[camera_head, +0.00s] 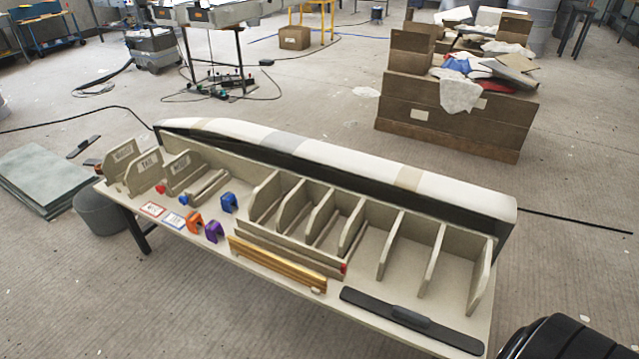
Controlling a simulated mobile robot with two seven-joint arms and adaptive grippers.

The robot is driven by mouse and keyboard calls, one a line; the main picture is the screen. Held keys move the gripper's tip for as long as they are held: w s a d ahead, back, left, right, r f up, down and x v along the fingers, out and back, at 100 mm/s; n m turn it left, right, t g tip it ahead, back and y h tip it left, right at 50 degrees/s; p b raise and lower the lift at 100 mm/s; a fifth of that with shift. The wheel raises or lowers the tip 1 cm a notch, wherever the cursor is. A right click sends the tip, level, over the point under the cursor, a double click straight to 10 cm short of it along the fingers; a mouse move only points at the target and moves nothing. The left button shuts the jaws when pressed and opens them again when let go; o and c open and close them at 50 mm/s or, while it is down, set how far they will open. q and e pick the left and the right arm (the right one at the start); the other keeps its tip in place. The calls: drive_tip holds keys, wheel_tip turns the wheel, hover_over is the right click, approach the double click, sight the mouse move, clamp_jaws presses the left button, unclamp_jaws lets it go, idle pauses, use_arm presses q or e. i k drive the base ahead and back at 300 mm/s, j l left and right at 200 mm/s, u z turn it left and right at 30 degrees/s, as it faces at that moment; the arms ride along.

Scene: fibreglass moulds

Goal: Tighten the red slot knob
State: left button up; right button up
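Two small red parts show in the head view, and I cannot tell for sure which is the red slot knob. One red knob (160,188) sits at the left part of the bench, near the upright labelled boards. The other red piece (344,268) is at the right end of a long beige rail (290,248). A small blue knob (182,200) sits just right of the first red one. Whether any knob is tight or loose cannot be seen. Neither gripper is in view. A black rounded part at the lower right corner appears to be mine.
The bench (375,318) also holds labelled boards (180,168), orange (194,222), purple (214,232) and blue (229,203) clips, gold-brown bars (270,262), a black bar (412,320) and upright dividers (430,262). A long white mould (340,158) runs behind. A wooden crate (450,115) stands beyond.

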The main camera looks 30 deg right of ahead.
sight(161, 190)
drive_tip(key=z, duration=0.3)
drive_tip(key=i+j+z, duration=0.4)
drive_tip(key=j, duration=0.25)
drive_tip(key=i+j+z, duration=0.2)
drive_tip(key=j, duration=0.15)
drive_tip(key=j+z, duration=0.2)
drive_tip(key=j, duration=0.2)
drive_tip(key=i+j+z, duration=0.2)
drive_tip(key=j, duration=0.2)
